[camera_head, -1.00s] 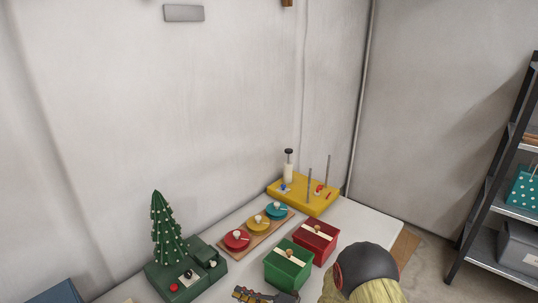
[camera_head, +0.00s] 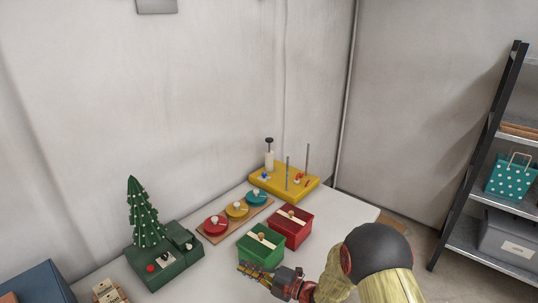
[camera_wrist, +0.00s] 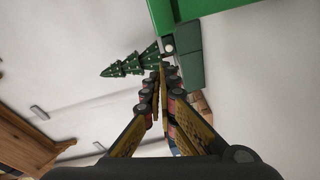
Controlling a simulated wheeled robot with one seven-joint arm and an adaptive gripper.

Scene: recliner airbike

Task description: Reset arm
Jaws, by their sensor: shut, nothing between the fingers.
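My gripper (camera_head: 256,272) is at the bottom of the head view, in front of the green box (camera_head: 262,246) and over the front part of the white table (camera_head: 115,271). In the wrist view my gripper (camera_wrist: 160,76) points away from the camera with its fingers together and nothing between them. The small tree (camera_wrist: 130,65) shows beyond the fingertips. It is not clear whether the gripper touches the green box.
A red box (camera_head: 291,229), a wooden board with red, yellow and teal discs (camera_head: 236,211), a yellow base with rods (camera_head: 285,184) and a green tree set (camera_head: 165,266) stand on the table. A dark shelf rack (camera_head: 470,200) stands at the right.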

